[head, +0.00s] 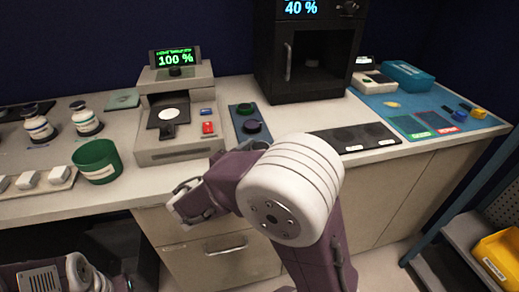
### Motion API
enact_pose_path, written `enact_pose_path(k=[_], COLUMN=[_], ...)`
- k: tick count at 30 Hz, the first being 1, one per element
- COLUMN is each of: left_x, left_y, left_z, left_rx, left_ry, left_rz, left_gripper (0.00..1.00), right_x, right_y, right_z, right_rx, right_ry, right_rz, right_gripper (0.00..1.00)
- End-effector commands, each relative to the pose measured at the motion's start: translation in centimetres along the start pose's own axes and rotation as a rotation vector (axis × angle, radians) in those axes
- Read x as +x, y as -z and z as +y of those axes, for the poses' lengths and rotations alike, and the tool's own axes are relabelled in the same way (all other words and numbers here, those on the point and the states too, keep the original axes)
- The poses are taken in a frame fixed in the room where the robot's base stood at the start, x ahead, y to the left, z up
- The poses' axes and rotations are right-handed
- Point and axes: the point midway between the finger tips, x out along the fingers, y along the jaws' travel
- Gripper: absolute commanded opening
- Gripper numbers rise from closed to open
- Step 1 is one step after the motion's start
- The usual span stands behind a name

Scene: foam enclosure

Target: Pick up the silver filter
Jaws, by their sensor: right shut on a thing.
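My right gripper (190,204) is in front of the counter's front edge, below the grey machine with the green 100% display. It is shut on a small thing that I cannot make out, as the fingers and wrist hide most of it. I cannot pick out the silver filter for certain anywhere in the head view. A part of my left arm (65,276) shows at the lower left, but its gripper is not visible.
The grey machine (180,152) stands on the counter, with a green cup (97,162) and white bottles (86,119) to its left. A black oven-like box (308,88) stands right of it. A drawer (222,262) is below, and a yellow bin (500,256) is at the right.

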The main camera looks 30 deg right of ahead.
Motion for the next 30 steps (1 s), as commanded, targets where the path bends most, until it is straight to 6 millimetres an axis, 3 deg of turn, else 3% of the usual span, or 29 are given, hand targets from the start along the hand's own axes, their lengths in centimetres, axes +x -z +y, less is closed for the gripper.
enact_pose_path(k=[5, 11, 23, 25, 30], left_x=[-0.3, -1.2, -2.0, -3.8, -4.7], left_y=[0.0, 0.1, 0.2, 0.4, 0.5], left_z=[0.0, 0.0, 0.0, 0.1, 0.1], left_rx=[0.000, 0.000, 0.000, 0.000, 0.000], left_ry=[0.000, 0.000, 0.000, 0.000, 0.000], left_rz=[0.000, 0.000, 0.000, -0.001, 0.000], left_gripper=[0.36, 0.36, 0.36, 0.36, 0.36], right_x=[-0.2, -0.7, -4.0, -4.5, -4.8], right_y=[1.0, 4.5, 9.3, 10.5, 10.6], right_z=[0.0, 0.0, 8.9, 9.8, 11.1], right_rx=[0.002, 0.006, 0.006, -0.003, -0.002], right_ry=[0.000, 0.001, 0.004, 0.003, 0.000], right_rz=[0.000, 0.000, -0.001, -0.001, 0.000], right_gripper=[0.10, 0.10, 0.10, 0.10, 0.10])
